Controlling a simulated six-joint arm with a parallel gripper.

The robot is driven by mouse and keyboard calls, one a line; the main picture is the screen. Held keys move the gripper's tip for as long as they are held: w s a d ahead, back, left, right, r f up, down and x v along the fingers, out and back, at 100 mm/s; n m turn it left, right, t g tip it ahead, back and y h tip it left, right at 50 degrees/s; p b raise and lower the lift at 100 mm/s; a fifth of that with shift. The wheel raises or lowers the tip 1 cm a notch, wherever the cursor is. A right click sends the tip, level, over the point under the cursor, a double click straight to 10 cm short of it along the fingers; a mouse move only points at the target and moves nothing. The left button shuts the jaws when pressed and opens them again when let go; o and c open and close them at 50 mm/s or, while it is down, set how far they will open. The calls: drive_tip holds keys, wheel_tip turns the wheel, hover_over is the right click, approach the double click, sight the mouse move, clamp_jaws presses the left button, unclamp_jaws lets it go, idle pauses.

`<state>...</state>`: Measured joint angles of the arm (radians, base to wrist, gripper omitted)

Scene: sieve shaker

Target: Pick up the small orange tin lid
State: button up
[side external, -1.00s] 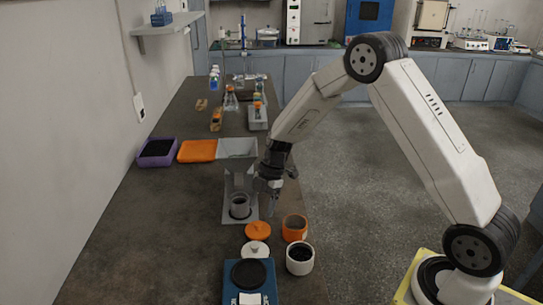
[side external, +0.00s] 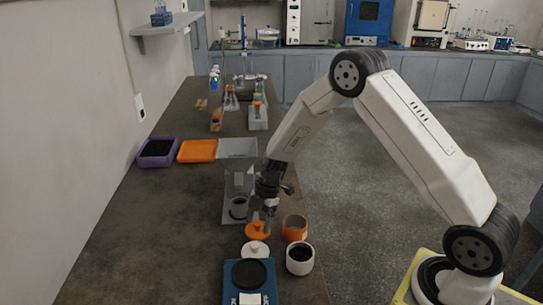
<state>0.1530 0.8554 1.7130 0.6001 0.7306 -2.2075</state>
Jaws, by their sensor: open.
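The small orange tin lid (side external: 257,231) lies on the dark bench, with a knob on top. My gripper (side external: 262,222) is open and points down over the lid, partly covering its far side. Whether the fingers stand around the knob or only above it I cannot tell. The orange tin (side external: 295,228) stands open just right of the lid.
A white lid (side external: 256,250) lies in front of the orange lid. A white tin (side external: 300,260) with dark contents and a blue scale (side external: 250,283) stand near. A grey sieve stand (side external: 239,185) is behind.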

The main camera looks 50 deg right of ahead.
clamp_jaws()
drive_tip(key=shift+r, duration=0.2)
idle(0.3)
drive_tip(key=shift+r, duration=0.55)
drive_tip(key=s+r, duration=1.1)
drive_tip(key=s, duration=0.3)
drive_tip(key=shift+r, duration=0.25)
